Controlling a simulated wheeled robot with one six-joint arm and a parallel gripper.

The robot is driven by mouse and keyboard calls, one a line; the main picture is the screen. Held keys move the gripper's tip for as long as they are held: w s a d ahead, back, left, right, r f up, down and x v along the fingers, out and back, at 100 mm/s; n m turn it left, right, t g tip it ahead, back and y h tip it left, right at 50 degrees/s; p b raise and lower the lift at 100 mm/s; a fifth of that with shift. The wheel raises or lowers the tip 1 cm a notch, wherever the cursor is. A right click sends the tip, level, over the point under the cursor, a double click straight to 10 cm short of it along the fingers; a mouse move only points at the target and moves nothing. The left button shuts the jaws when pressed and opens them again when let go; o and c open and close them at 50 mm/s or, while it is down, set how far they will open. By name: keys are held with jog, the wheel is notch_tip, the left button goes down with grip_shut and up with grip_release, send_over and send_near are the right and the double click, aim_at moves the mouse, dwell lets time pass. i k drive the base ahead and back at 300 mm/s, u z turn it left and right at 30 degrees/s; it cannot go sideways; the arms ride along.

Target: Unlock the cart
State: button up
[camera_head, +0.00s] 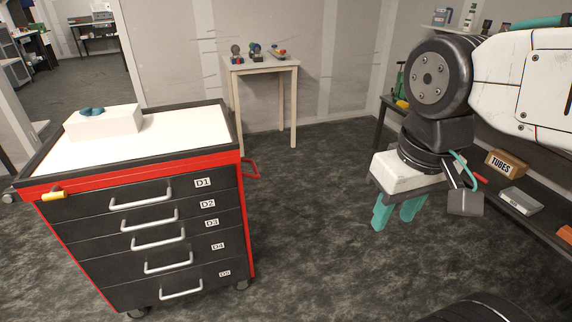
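The cart (70,228) stands at the left, black with red trim and a white top. Its front has several drawers labelled D1 (203,183) to D5, each with a silver handle, and all look shut. A yellow lever-like piece (54,194) sits at the front left corner of the red band. A red handle (251,168) sticks out on the right side. My gripper (396,222) hangs at the right, well apart from the cart, with two teal fingers pointing down. The fingers are spread with a gap, and nothing shows between them.
A white box (104,121) with a teal item stands on the cart top. A small table (262,65) with little objects stands at the back wall. A dark bench (540,220) at right holds a TUBES box (505,164). Floor between cart and gripper is clear.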

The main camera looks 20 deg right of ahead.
aim_at(55, 193)
jog(key=z, duration=0.8)
jog(key=i, duration=2.4)
jog(key=u, duration=3.3)
